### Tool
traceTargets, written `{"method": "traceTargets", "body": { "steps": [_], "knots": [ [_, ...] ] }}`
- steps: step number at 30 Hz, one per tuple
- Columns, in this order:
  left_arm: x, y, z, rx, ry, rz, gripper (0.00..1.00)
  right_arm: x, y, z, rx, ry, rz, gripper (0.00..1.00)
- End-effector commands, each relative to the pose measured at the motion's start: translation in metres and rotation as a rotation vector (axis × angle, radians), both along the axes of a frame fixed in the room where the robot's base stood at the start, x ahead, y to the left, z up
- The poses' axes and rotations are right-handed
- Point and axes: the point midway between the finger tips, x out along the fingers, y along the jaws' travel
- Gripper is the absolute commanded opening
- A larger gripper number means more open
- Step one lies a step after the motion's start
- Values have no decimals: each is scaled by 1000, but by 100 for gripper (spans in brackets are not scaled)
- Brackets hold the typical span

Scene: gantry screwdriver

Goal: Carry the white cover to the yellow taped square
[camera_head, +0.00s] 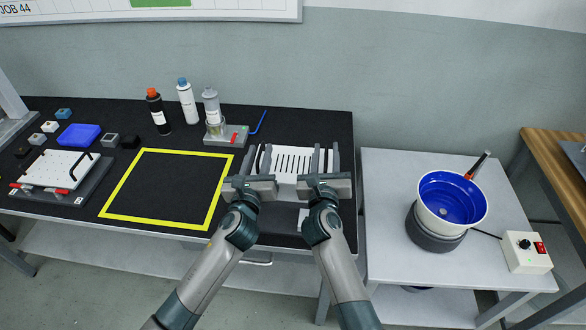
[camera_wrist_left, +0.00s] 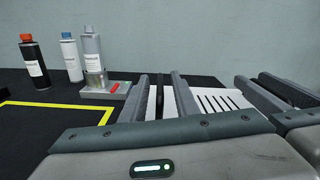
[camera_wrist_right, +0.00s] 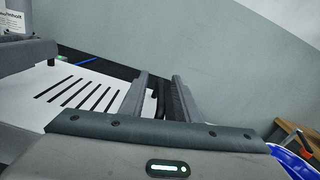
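The white slotted cover (camera_head: 288,182) sits at the right end of the black bench, right of the yellow taped square (camera_head: 150,220). My left gripper (camera_head: 260,150) is at the cover's left side and my right gripper (camera_head: 326,148) at its right side. In the wrist views the slotted top shows in the left (camera_wrist_left: 215,112) and the right (camera_wrist_right: 72,112). Each gripper's fingers stand apart, with a dark handle-like part between them and gaps visible. The cover's lower edge is partly hidden by my grippers. The taped square is empty.
Behind the square stand a black bottle (camera_head: 157,112), a white bottle (camera_head: 187,102) and a grey fixture with a bottle (camera_head: 212,106). A white plate (camera_head: 60,168) with black handles lies left. A grey table with a blue bowl (camera_head: 452,196) stands right.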

Motion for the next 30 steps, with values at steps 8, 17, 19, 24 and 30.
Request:
{"method": "traceTargets", "body": {
  "steps": [8,17,19,24,30],
  "knots": [
    [0,0,0,0,0,0,0,0,0,0,-1,0,0,0],
    [-1,-1,0,-1,0,-1,0,0,0,0,-2,1,0,0],
    [-1,-1,0,-2,0,-1,0,0,1,0,-2,1,0,0],
    [-1,-1,0,-2,0,-1,0,0,1,-1,-2,1,0,0],
    [-1,-1,0,-3,0,-2,0,0,1,-1,-2,1,1,0]
  ]
}}
